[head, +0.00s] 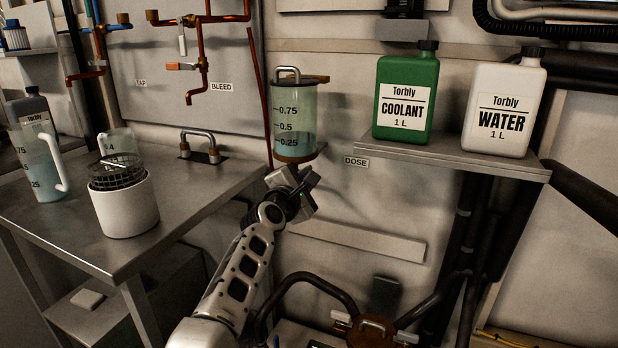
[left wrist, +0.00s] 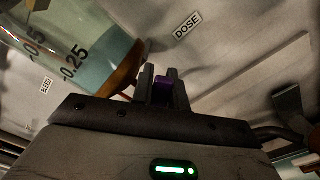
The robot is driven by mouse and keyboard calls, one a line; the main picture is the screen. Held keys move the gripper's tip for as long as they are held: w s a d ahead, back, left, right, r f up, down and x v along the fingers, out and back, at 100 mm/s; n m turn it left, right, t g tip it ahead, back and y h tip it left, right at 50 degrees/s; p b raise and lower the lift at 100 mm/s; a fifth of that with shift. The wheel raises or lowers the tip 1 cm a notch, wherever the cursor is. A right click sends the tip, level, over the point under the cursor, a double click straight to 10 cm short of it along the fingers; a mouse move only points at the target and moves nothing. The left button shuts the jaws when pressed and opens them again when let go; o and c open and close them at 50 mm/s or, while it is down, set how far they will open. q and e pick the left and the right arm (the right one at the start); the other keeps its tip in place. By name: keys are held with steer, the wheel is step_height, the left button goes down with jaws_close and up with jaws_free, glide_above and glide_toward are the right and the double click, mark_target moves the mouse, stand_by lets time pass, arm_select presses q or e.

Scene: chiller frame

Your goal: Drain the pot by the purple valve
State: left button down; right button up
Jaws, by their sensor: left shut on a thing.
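The pot (head: 295,118) is a clear cylinder with a copper-coloured base and scale marks, mounted on the wall above the DOSE label. In the left wrist view the pot (left wrist: 84,52) hangs at the upper left, beside my gripper. My left gripper (head: 299,180) is just below the pot's base. In the left wrist view its fingers (left wrist: 161,88) are shut on the purple valve (left wrist: 162,90), of which only a small part shows between them. My right gripper is not in view.
A shelf (head: 450,160) on the right carries a green coolant bottle (head: 404,98) and a white water bottle (head: 503,104). The metal bench (head: 170,185) at left holds a white canister (head: 126,205), a jug (head: 42,155) and a cup. Copper pipes (head: 200,50) run above the bench.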

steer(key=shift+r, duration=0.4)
arm_select(q)
steer(key=c, duration=1.4)
jaws_free()
steer(key=shift+a, duration=0.1)
steer(key=shift+c, duration=0.2)
steer(key=shift+o, duration=0.3)
steer(key=shift+r, duration=0.15)
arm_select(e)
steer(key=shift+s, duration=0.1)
arm_select(q)
steer(key=shift+r, duration=0.1)
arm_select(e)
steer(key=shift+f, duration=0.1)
